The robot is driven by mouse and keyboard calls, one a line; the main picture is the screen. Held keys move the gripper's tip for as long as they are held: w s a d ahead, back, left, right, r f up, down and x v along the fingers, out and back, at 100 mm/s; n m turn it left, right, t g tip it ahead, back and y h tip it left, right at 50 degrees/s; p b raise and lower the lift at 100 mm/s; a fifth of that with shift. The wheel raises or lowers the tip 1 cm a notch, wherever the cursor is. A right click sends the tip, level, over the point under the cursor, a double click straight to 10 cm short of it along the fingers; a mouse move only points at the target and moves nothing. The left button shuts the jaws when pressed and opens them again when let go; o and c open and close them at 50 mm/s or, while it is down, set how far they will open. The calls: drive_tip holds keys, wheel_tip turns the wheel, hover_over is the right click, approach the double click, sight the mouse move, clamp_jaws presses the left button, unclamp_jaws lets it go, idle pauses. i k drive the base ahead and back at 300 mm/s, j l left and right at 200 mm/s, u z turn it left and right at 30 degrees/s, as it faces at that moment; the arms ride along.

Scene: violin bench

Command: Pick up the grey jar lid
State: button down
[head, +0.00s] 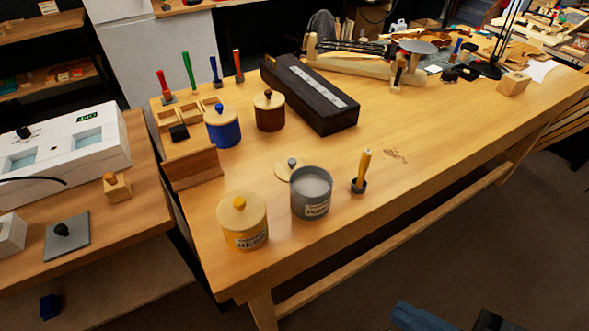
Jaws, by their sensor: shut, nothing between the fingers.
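The grey jar lid (284,172) is a pale wooden disc with a grey knob on top. It lies on the bench just behind and to the left of the open grey jar (311,205), whose rim hides part of its right side. My gripper is not clearly visible. Only a blue part and a dark part show at the bottom edge, away from the lid, and I cannot tell what they are.
A yellow lidded jar (243,230) stands front left, and a yellow-handled tool (362,172) stands upright right of the grey jar. Blue (222,130) and brown (270,115) lidded jars and a long dark case (310,92) are behind. The bench's right middle is mostly clear.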

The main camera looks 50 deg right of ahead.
sight(283, 168)
drive_tip(key=k+l+u, duration=1.05)
